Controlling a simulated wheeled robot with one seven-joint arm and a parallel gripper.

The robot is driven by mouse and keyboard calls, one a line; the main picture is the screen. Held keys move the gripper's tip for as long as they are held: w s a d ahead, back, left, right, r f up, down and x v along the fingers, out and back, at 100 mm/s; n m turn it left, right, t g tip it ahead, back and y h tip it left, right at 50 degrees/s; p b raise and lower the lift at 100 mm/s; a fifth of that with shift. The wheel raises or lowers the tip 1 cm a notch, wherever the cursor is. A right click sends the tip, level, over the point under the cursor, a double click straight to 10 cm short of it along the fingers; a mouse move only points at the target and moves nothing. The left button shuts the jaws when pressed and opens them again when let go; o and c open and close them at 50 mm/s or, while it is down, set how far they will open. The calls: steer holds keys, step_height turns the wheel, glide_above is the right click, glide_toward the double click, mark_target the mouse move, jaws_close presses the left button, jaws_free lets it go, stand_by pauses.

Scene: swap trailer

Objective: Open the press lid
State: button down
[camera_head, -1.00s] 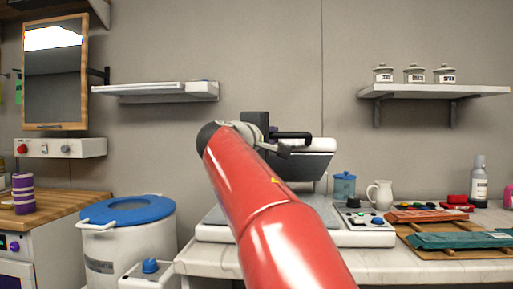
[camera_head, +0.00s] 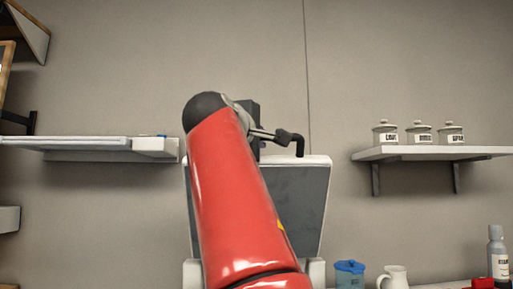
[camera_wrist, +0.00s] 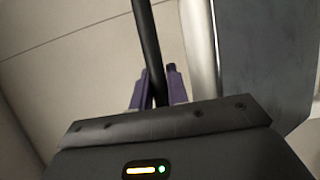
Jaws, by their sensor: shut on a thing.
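The press lid (camera_head: 300,205) stands raised and tilted steeply back, its dark grey face toward me in the head view. Its dark face (camera_wrist: 270,60) and pale edge also fill the right of the wrist view. The black lid handle (camera_head: 300,146) sticks out near the lid's top edge. In the wrist view the handle bar (camera_wrist: 149,40) runs between the two purple fingers of my gripper (camera_wrist: 156,86), which is shut on it. In the head view my red arm hides most of the gripper and the lid's left part. The press base is below the picture.
A wall shelf (camera_head: 90,143) is at left, and a shelf (camera_head: 430,153) with white jars is at right. A blue-lidded jar (camera_head: 349,274), a white jug (camera_head: 393,278) and a bottle (camera_head: 497,252) stand low at right.

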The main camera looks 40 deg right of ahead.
steer(key=shift+w+d, duration=0.1)
stand_by(0.3)
steer(key=c, duration=1.6)
jaws_free()
steer(key=shift+c, duration=0.2)
steer(key=b+v, duration=0.1)
steer(key=v, duration=0.7)
steer(key=shift+b, duration=0.35)
